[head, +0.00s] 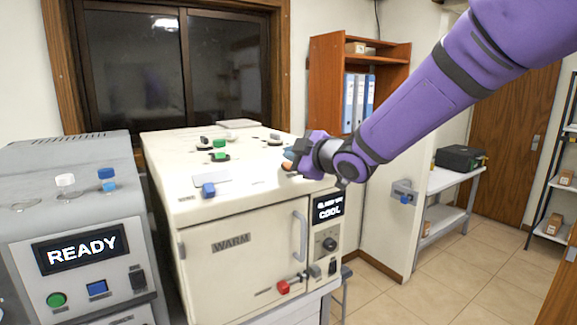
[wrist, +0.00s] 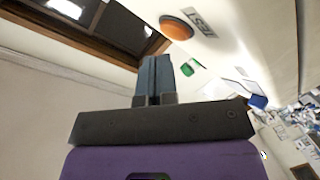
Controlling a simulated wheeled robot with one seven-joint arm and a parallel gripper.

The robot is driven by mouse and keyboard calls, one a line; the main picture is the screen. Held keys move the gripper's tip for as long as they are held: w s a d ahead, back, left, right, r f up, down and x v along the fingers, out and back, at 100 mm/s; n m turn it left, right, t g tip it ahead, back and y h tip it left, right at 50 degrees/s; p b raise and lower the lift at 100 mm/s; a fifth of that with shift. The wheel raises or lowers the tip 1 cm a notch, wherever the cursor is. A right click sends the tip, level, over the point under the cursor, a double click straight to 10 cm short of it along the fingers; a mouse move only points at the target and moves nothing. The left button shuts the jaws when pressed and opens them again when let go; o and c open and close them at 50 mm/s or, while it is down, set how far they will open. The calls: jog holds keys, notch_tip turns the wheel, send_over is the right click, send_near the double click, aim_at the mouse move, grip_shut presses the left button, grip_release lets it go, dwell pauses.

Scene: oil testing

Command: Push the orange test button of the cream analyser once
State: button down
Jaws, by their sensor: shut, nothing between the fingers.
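The cream analyser (head: 195,275) is a large box in the middle of the head view, with a "WARM" label on its door and a small screen (head: 328,207) reading "COOL". In the wrist view the round orange test button (wrist: 177,26) shows beside a "TEST" label (wrist: 200,22). My gripper (head: 289,158) is over the right part of the analyser's top and largely hides the button area in the head view. In the wrist view its fingers (wrist: 154,62) are shut and empty. Their tips point toward the button side and appear apart from it.
A grey machine (head: 75,215) with a "READY" screen stands at the left. Blue, green, white and dark small items sit on the analyser's top, including a blue piece (head: 208,190).

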jog(key=shift+w+f, duration=0.1)
jog(key=shift+f, duration=0.05)
dwell(0.7)
jog(key=shift+w+a+f, duration=0.1)
jog(key=shift+f, duration=0.1)
jog(key=shift+w+a+f, duration=0.15)
jog(key=shift+w+f, duration=0.05)
jog(key=shift+f, duration=0.15)
dwell(0.9)
jog(key=shift+r, duration=0.1)
jog(key=shift+s+d+r, duration=0.25)
jog(key=shift+s+r, duration=0.15)
jog(key=shift+r, duration=0.2)
dwell(0.3)
jog(key=shift+s+d+r, duration=0.25)
jog(key=shift+s+r, duration=0.15)
jog(key=shift+r, duration=0.3)
jog(key=shift+s+d+r, duration=0.3)
jog(key=shift+s+r, duration=0.1)
jog(key=shift+r, duration=0.25)
jog(key=shift+s+d+r, duration=0.25)
jog(key=shift+s+r, duration=0.15)
jog(key=shift+r, duration=0.3)
